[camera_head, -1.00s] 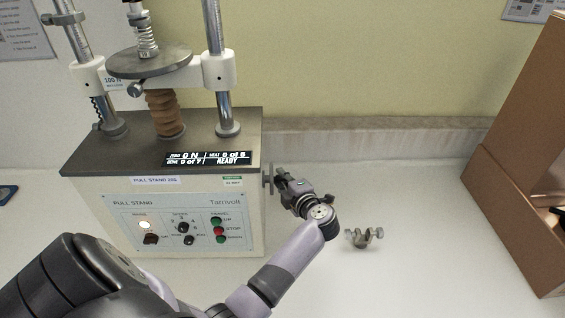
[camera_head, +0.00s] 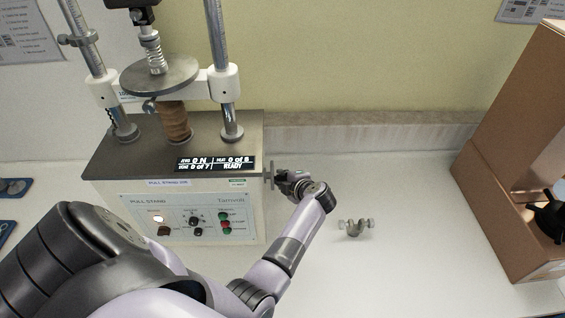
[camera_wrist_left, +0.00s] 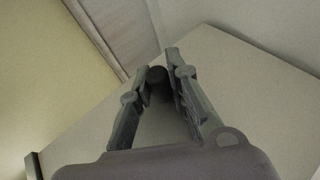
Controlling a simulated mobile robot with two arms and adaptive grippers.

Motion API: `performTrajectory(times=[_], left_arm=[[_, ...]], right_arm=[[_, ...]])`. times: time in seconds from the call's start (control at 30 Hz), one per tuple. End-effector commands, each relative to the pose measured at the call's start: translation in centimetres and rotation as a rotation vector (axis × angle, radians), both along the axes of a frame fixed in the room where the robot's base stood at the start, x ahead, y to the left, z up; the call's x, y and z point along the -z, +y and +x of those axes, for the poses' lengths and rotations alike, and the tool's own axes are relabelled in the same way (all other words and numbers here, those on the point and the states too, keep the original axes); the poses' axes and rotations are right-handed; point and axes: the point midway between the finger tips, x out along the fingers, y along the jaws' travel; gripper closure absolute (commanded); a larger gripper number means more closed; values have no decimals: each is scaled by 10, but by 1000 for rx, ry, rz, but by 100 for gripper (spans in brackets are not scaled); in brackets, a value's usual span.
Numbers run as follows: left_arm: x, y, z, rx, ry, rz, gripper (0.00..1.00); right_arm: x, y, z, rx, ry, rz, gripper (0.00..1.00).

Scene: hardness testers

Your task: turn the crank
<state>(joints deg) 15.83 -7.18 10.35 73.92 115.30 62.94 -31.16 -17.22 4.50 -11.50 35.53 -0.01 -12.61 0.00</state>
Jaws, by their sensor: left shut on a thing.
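The pull stand (camera_head: 180,205) is a beige machine on the bench at the left, with a dark top and a front panel. The crank (camera_head: 270,175) is on its right side; only a grey edge of it shows beside my gripper. My left gripper (camera_head: 283,181) is at that side, reached from the front right, and hides most of the crank. In the left wrist view, the fingers (camera_wrist_left: 160,85) are closed in on a dark round knob (camera_wrist_left: 157,76) between their tips, which I take to be the crank's handle.
A small metal clamp-like part (camera_head: 356,227) lies on the white bench right of my arm. A brown cardboard box (camera_head: 510,170) stands at the far right with a black object (camera_head: 548,215) in it. Blue-edged items lie at the left edge.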

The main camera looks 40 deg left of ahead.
Motion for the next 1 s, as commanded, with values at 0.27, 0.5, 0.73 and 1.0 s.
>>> performTrajectory(times=[0.27, 0.5, 0.73, 1.0], left_arm=[[0, 0, 0, 0, 0, 0, 76], [0, 0, 0, 0, -1, 0, 63], [0, 0, 0, 0, -1, 0, 63], [2, 0, 0, 0, -8, 7, 63]], right_arm=[[0, -2, 0, -1, 0, -2, 60], [0, -2, 0, -1, -1, -3, 60], [0, -4, 1, 0, -1, -4, 60], [5, -3, 1, 0, -2, -3, 60]])
